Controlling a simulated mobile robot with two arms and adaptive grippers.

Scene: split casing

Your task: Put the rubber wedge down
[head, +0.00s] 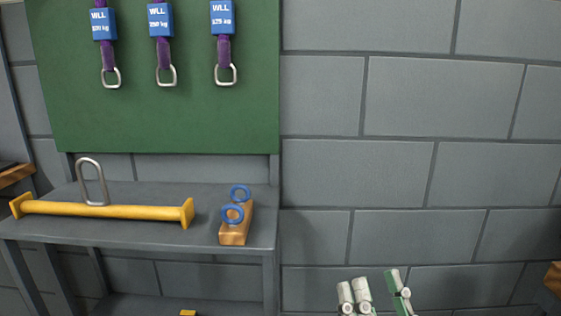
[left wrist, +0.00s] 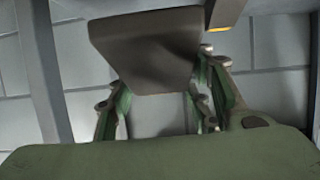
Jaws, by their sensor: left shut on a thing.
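The rubber wedge (left wrist: 142,48) is a dark brown-grey block in the left wrist view. My left gripper (left wrist: 160,85) is shut on it, with one green finger on each side. The wedge hides part of the fingers' tips. Neither the wedge nor my left gripper shows in the head view. My right gripper (head: 378,290) is at the bottom edge of the head view, right of the shelf unit. Its fingers stand apart with nothing seen between them.
A grey shelf unit (head: 150,235) holds a yellow spreader bar (head: 105,210) with a metal loop, and a wooden block (head: 235,232) with two blue rings. Slings with blue tags (head: 160,20) hang on a green board (head: 150,115). The shelf front between bar and block looks clear.

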